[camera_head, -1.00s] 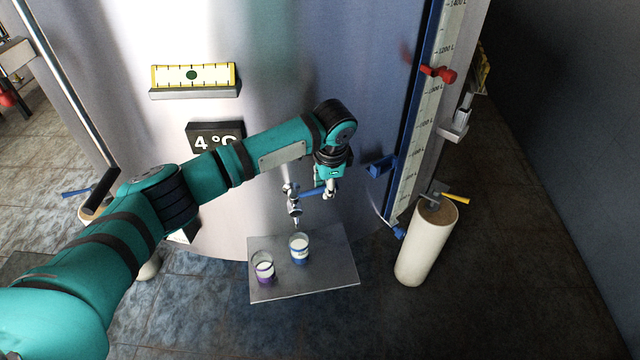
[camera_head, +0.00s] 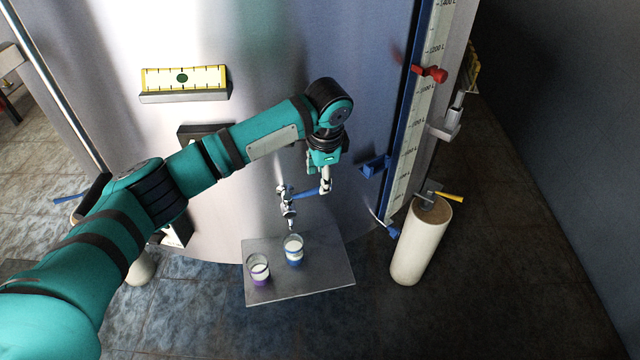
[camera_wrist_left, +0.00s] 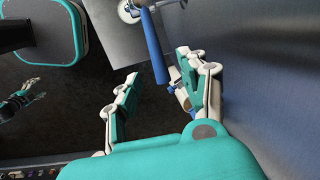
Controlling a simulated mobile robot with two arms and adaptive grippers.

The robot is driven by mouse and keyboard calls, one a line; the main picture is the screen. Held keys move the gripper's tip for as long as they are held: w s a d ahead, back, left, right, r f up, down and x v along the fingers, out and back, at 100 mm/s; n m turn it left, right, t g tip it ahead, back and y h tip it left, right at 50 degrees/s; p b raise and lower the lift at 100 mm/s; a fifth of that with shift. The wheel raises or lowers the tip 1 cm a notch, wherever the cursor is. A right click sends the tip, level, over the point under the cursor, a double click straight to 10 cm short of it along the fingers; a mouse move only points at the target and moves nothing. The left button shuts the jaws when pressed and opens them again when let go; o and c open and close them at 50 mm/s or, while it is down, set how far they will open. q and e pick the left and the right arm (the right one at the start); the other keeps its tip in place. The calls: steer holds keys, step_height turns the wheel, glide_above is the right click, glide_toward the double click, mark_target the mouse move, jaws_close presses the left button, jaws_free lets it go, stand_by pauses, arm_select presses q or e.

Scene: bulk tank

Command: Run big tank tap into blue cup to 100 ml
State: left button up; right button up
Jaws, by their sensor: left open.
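The tank tap (camera_head: 288,207) is a steel spout on the big tank, with a blue lever (camera_head: 305,194) pointing right. The blue cup (camera_head: 293,251), clear with a blue band, stands upright under the spout and holds white liquid; its level cannot be read. My left gripper (camera_head: 326,186) is at the lever's right end. In the left wrist view it is open (camera_wrist_left: 161,70), its fingers on either side of the line of the blue lever (camera_wrist_left: 154,45). Contact cannot be told. My right gripper (camera_wrist_left: 30,92) appears small at the left of the wrist view.
A purple-banded cup (camera_head: 258,270) with white liquid stands left of the blue cup on a metal shelf (camera_head: 325,280). A level gauge with a red clamp (camera_head: 432,74) and blue fittings rises right of the tap. A cream cylinder (camera_head: 420,245) stands at its foot.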

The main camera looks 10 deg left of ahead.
arm_select(q)
step_height(320, 180, up, 7)
steer(key=s, duration=0.1)
steer(key=shift+d, duration=0.3)
steer(key=shift+s, duration=0.1)
